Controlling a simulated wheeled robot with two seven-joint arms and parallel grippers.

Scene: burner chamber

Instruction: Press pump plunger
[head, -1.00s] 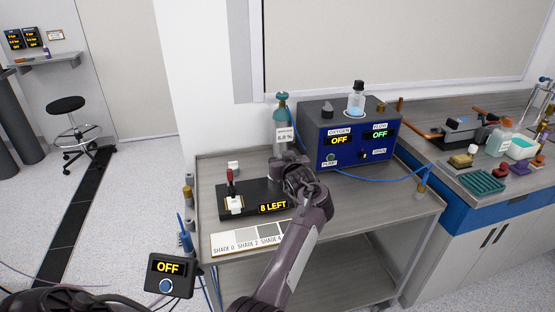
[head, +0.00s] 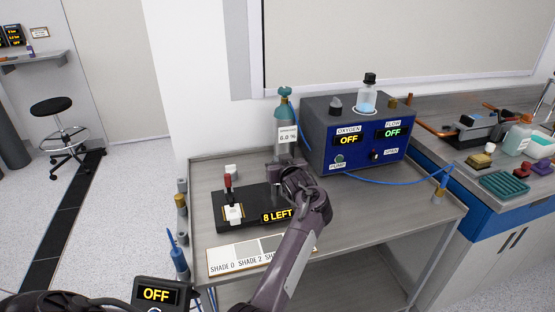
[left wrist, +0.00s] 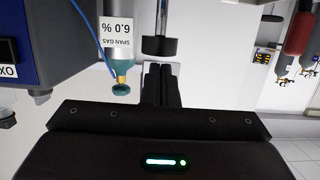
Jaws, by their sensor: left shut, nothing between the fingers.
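The pump plunger's black knob (left wrist: 160,46) and its grey rod show in the left wrist view, which is upside down. My left gripper (left wrist: 158,68) is shut and empty, with its fingertips close to the knob's face. I cannot tell whether they touch. In the head view my left gripper (head: 280,167) is over the right part of the black pump base (head: 243,202), hiding most of the plunger there. The base has a red-handled part (head: 228,182), a white paper piece (head: 234,212) and a yellow "8 LEFT" display (head: 277,215). My right gripper is not in view.
A span gas bottle (head: 285,108) and a blue analyzer box (head: 345,155) reading OFF stand behind the gripper. A shade card (head: 235,264) lies in front of the base.

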